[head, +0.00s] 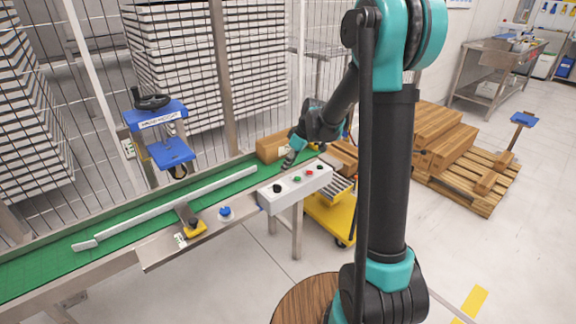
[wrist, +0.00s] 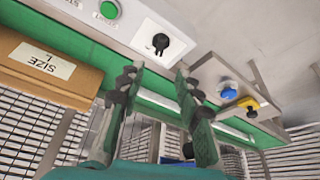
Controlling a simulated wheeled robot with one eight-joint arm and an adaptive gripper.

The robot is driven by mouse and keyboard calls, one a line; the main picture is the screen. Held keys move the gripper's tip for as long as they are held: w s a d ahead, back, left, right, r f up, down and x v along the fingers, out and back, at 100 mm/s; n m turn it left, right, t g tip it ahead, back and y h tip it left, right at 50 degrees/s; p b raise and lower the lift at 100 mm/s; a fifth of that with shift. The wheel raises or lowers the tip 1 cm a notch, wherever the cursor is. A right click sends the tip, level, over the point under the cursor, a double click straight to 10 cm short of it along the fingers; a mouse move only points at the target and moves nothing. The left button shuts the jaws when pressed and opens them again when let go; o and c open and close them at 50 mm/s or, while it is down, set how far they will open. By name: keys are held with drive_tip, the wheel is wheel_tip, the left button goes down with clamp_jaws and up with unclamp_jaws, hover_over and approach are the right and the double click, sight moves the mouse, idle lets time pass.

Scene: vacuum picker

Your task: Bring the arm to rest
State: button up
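My arm stands in the right half of the head view and reaches down to the left. Its end, my gripper (head: 289,162), is by the far end of the green conveyor (head: 112,240), close to the control box and the cardboard box. In the wrist view my gripper (wrist: 157,78) has its two fingers spread apart, with nothing between them. Beyond the fingers lie the conveyor's edge and the control box.
The control box (head: 298,187) with its buttons and a black knob is on the conveyor's near side. A cardboard box (head: 271,147) sits on the belt. A blue press (head: 160,130) stands behind. A blue button (head: 225,212) and a pallet with boxes (head: 470,178) also show.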

drive_tip(key=s+d+m+h, duration=0.1)
drive_tip(key=s+d+m, duration=0.3)
drive_tip(key=s, duration=0.5)
drive_tip(key=s+d+f+m+t+h, duration=0.1)
drive_tip(key=s+d+m, duration=0.3)
drive_tip(key=s, duration=0.6)
drive_tip(key=s+d+f+m+t+h, duration=0.1)
drive_tip(key=s+d+m, duration=0.2)
drive_tip(key=s+d, duration=0.3)
drive_tip(key=s, duration=0.3)
drive_tip(key=shift+s+m+h, duration=0.2)
drive_tip(key=shift+m+h, duration=0.2)
drive_tip(key=shift+d, duration=0.1)
